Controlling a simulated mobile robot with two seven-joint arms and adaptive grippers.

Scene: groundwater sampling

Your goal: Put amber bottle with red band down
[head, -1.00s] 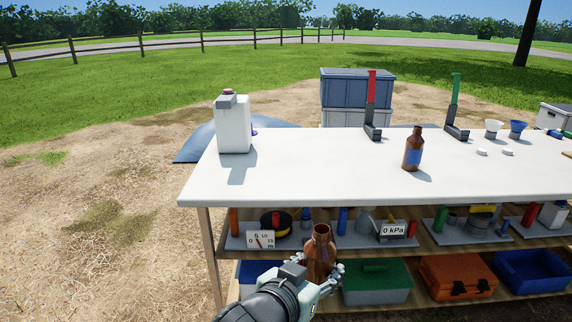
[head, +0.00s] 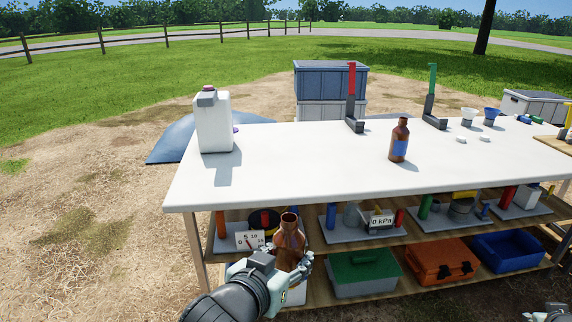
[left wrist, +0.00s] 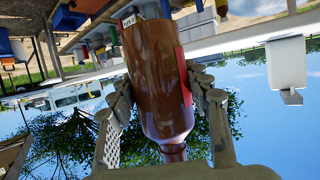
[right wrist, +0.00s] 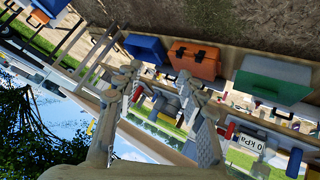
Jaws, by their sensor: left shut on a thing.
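My left gripper (head: 284,268) is shut on an amber bottle (head: 290,238) in front of the table, below the level of its top. The left wrist view shows the bottle (left wrist: 156,75) between both fingers, with a strip of its red band (left wrist: 184,75) at its right side. In the head view the fingers hide the bottle's lower part. My right gripper (right wrist: 160,85) is open and empty in the right wrist view. Only a small part of it shows at the bottom right of the head view.
The white table (head: 300,165) has broad clear room at its middle and left. On it stand a white jug (head: 213,125), another amber bottle with a blue label (head: 399,140), and red-handled (head: 352,95) and green-handled (head: 432,95) stands. The shelf below holds green, orange and blue boxes.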

